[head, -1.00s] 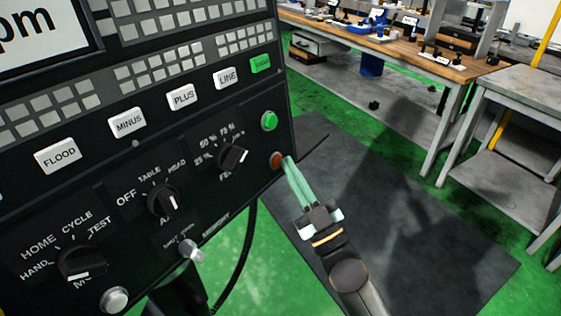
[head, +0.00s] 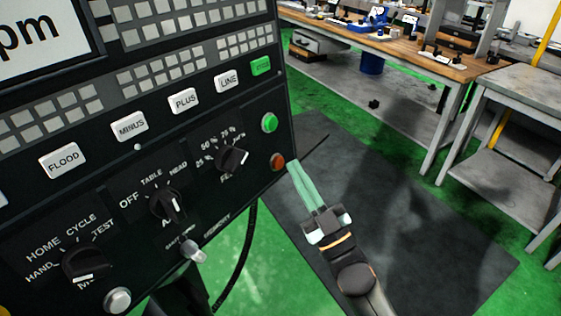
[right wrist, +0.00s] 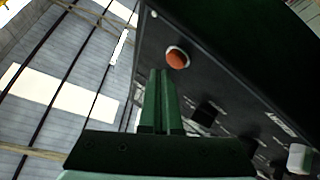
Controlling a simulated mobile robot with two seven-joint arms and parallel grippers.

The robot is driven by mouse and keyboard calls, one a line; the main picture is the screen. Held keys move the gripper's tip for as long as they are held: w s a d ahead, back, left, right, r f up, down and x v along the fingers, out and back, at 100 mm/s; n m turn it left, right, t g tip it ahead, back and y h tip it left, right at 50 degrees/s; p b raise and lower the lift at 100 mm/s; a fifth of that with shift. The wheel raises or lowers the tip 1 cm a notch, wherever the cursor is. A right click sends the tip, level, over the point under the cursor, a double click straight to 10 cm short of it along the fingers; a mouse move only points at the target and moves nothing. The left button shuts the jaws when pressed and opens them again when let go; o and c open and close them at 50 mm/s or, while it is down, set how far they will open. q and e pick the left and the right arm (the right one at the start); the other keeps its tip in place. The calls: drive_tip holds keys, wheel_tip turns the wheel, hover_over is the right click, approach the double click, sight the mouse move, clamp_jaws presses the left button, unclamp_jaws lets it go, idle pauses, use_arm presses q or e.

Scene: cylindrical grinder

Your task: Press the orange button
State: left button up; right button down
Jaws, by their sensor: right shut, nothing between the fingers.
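The orange button (head: 278,161) is a round red-orange button near the right edge of the black control panel (head: 215,240), below a green button. It also shows in the right wrist view (right wrist: 177,58), just beyond my fingertips. My right gripper (head: 294,164) has its green fingers shut and empty, pointing up toward the button. Its tips are just right of the button in the head view, with a small gap. In the right wrist view the right gripper (right wrist: 160,73) shows its fingers together, the tips below and left of the button. My left gripper is not in view.
A green round button (head: 269,122) sits just above the orange one. A black rotary knob (head: 232,160) is to its left, and white keys such as LINE (head: 227,80) are above. A wooden workbench (head: 420,55) and a grey table (head: 520,100) stand behind. Space right of the panel is free.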

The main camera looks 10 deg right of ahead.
drive_tip(key=s+d+p, duration=0.1)
drive_tip(key=s, duration=0.1)
drive_tip(key=s+d+r+p, duration=0.1)
drive_tip(key=d, duration=0.1)
drive_tip(key=shift+s+d, duration=0.15)
drive_tip(key=shift+s, duration=0.2)
idle(0.5)
wheel_tip(320, 180, down, 17)
drive_tip(key=s+d+m+g+h, duration=0.2)
drive_tip(key=s+m+g+h, duration=0.1)
drive_tip(key=m+g+h, duration=0.25)
drive_tip(key=s+f+g+h, duration=0.1)
drive_tip(key=s+f+g, duration=0.6)
drive_tip(key=s+f, duration=0.7)
wheel_tip(320, 180, down, 3)
drive_tip(key=shift+f+m+g+h, duration=0.1)
drive_tip(key=shift+m+g+h, duration=0.25)
drive_tip(key=shift+m, duration=0.1)
drive_tip(key=shift+a, duration=0.1)
